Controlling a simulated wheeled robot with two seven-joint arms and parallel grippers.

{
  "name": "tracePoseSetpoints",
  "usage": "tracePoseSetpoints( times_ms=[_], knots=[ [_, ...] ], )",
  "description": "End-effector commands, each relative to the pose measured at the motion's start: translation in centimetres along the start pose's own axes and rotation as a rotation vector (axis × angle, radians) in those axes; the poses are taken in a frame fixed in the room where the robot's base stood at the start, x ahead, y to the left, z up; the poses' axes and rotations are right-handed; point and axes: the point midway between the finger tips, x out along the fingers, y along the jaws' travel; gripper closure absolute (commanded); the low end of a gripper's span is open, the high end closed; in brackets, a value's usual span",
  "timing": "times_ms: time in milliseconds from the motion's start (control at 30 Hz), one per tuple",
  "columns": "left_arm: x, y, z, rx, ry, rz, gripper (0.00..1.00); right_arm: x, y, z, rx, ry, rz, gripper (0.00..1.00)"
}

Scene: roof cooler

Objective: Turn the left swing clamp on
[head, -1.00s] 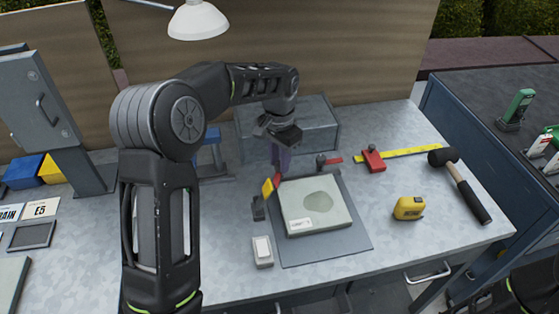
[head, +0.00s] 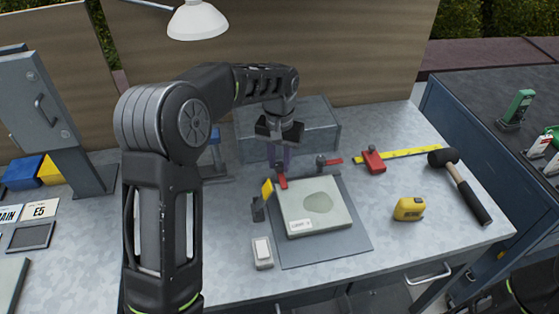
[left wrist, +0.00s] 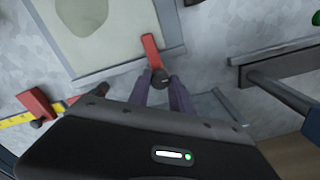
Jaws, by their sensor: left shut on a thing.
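The left swing clamp has a red arm (head: 283,182) and a dark knob (left wrist: 160,78). It stands at the far left corner of a pale panel (head: 300,220) with a round grey-green patch. My left gripper (left wrist: 160,82) is shut on the knob from above, with a purple finger on each side. In the left wrist view the clamp's red arm (left wrist: 151,52) points from the knob towards the panel, its tip at or over the panel's edge; contact is unclear. The right swing clamp (head: 328,161) has its red arm pointing right, away from the panel. My right gripper is out of view.
A dark block with a yellow tab (head: 267,188) stands left of the panel, and a small white-topped block (head: 262,252) in front. A red slider on a yellow rule (head: 410,152), a tape measure (head: 408,208) and a mallet (head: 462,185) lie right. A grey box (head: 315,125) stands behind.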

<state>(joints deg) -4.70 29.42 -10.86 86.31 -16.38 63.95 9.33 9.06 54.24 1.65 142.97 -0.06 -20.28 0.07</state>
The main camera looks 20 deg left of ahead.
Motion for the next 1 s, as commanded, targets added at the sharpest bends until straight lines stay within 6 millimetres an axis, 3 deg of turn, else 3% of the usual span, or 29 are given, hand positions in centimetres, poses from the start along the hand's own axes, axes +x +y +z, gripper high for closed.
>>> tracePoseSetpoints(
  times_ms=[167,200,433,767,1000],
  knots=[
    [-0.1,0.0,0.0,-0.001,0.002,0.0,1.0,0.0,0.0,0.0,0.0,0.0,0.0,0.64],
    [-0.1,0.0,0.0,-0.001,0.002,0.001,0.73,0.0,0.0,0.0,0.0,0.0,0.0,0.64],
    [0.0,0.0,0.0,0.001,0.0,0.0,0.55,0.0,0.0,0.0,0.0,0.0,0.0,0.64],
    [-0.2,0.0,0.0,0.001,0.001,0.0,0.53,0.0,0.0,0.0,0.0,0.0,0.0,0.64],
    [-3.0,0.0,-0.1,0.002,0.005,0.001,0.53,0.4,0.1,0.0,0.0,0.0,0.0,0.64]
  ],
)
